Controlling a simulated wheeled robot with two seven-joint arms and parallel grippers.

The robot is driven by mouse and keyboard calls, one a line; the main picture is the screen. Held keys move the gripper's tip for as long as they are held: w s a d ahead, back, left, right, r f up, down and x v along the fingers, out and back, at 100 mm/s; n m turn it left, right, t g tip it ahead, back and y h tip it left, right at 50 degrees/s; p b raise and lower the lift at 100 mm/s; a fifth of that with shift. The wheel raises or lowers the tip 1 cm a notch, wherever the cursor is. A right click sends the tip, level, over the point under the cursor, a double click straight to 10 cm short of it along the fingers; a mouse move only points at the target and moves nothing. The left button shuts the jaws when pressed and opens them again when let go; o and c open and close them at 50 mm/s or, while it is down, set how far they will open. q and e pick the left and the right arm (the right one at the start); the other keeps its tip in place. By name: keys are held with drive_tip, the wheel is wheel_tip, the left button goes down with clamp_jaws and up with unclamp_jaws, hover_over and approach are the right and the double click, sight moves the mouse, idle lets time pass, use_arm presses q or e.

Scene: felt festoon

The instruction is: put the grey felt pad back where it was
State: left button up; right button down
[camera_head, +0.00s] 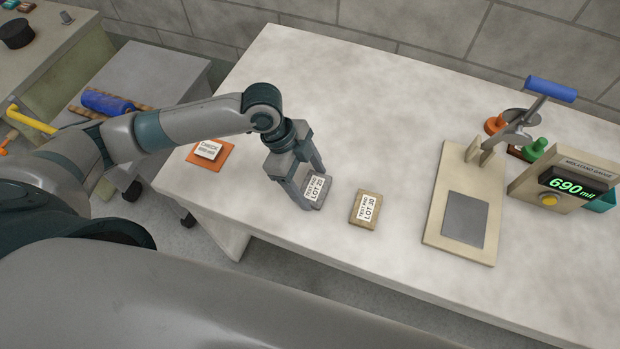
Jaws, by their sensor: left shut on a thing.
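The grey felt pad (317,189) has a white label that reads "TEST PAD LOT 20". My left gripper (312,192) points down near the table's front left part and is shut on this pad. The fingers hide part of it. I cannot tell whether the pad touches the white table (400,100) or hangs just above it. A tan pad (365,208) labelled "TEST PAD LOT 30" lies on the table just right of the gripper, apart from it. My right gripper is not in view.
An orange square with a white card (209,150) lies at the left. At the right stand a beige board with a grey plate (464,219), a blue-handled lever (550,88) and a gauge reading 690 mil (570,187). The table's middle and back are clear.

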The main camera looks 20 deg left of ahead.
use_arm(q)
drive_tip(key=shift+f, duration=0.2)
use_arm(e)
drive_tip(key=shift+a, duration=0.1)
use_arm(q)
drive_tip(key=shift+f, duration=0.1)
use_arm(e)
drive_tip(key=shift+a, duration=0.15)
use_arm(q)
drive_tip(key=o, duration=1.1)
drive_tip(key=shift+o, duration=0.2)
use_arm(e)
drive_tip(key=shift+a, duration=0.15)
use_arm(q)
drive_tip(key=shift+a+r, duration=0.15)
drive_tip(key=shift+r, duration=0.35)
drive_tip(key=b+v, duration=0.2)
drive_tip(key=v, duration=0.9)
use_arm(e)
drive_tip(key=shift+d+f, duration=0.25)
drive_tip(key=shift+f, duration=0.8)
